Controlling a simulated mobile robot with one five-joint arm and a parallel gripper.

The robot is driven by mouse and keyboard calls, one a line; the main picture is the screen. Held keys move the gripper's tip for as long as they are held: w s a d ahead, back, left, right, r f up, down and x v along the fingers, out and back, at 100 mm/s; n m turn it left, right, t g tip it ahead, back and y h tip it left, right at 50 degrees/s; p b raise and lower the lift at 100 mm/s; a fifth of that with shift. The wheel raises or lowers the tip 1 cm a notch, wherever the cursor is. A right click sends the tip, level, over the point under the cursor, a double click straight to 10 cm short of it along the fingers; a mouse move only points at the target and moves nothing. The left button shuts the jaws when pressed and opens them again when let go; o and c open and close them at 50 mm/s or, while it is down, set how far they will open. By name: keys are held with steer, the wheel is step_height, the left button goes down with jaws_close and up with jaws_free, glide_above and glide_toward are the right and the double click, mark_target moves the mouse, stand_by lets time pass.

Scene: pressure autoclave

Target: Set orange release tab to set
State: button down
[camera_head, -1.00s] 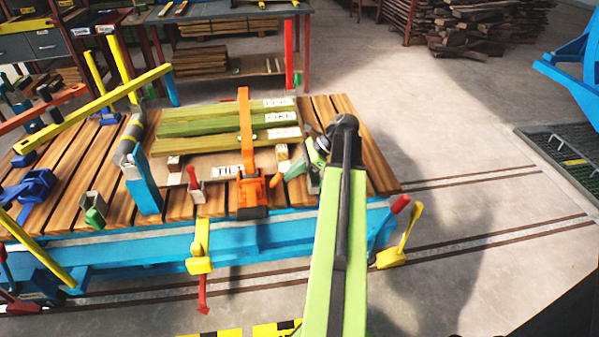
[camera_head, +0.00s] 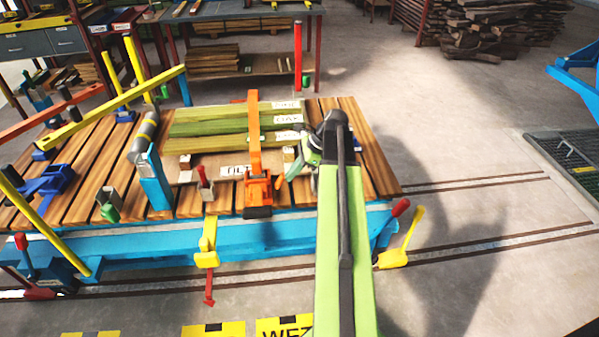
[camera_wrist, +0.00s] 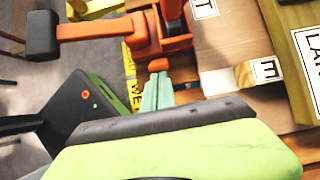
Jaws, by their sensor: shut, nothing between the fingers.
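An orange clamp (camera_head: 258,188) with a long upright orange bar sits at the near edge of the slatted table. In the wrist view the clamp body (camera_wrist: 150,35) is at top, with a black-ended orange lever reaching left. A small orange tab (camera_wrist: 158,65) juts from the clamp just ahead of my fingertips. My gripper (camera_wrist: 157,88) has its teal fingers together and empty, pointing at this tab. I cannot tell whether they touch it. In the head view my gripper (camera_head: 291,174) is right beside the clamp's right side. The tab's set marking cannot be made out.
Green-stained boards (camera_head: 215,128) with white labels lie behind the clamp. A "TILT" label (camera_head: 236,171) and small wooden blocks are close by. A yellow lever (camera_head: 208,245) hangs on the blue front rail.

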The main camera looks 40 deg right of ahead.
mark_target(281, 176)
steer(key=w+a+r+g+h+p, duration=0.1)
steer(key=h+p, duration=0.1)
steer(key=p, duration=0.2)
steer(key=shift+w+a+r+g, duration=0.1)
steer(key=shift+a+r+g, duration=0.3)
steer(key=shift+f, duration=0.15)
steer(key=shift+r+p, duration=0.85)
